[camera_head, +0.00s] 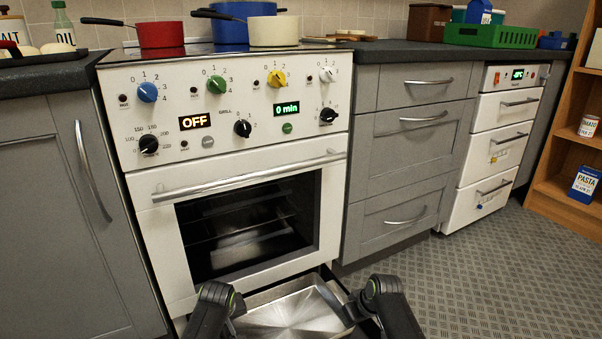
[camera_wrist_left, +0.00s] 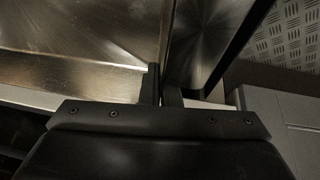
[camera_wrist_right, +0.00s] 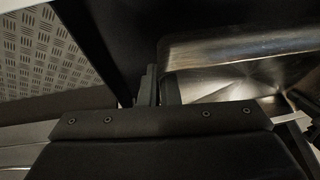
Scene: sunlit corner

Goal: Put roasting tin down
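The roasting tin (camera_head: 290,309) is a shallow, shiny metal pan low in front of the oven, between my two grippers. My left gripper (camera_head: 233,308) is at its left side wall. In the left wrist view the tin (camera_wrist_left: 205,50) shows beside the nearly closed fingers (camera_wrist_left: 162,85), with the wall between them. My right gripper (camera_head: 340,302) is at the right side wall, one finger inside the tin. In the right wrist view its fingers (camera_wrist_right: 158,85) are close together at the wall of the tin (camera_wrist_right: 235,75). The fingertips are partly hidden.
The white oven (camera_head: 245,215) with its closed glass door stands just behind the tin. A dark open drawer (camera_head: 336,284) shows around the tin. Grey cabinets (camera_head: 405,150) flank the oven. Patterned floor (camera_head: 490,275) is clear at right. A red pot (camera_head: 160,34) and a cream pot (camera_head: 273,31) stand on the hob.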

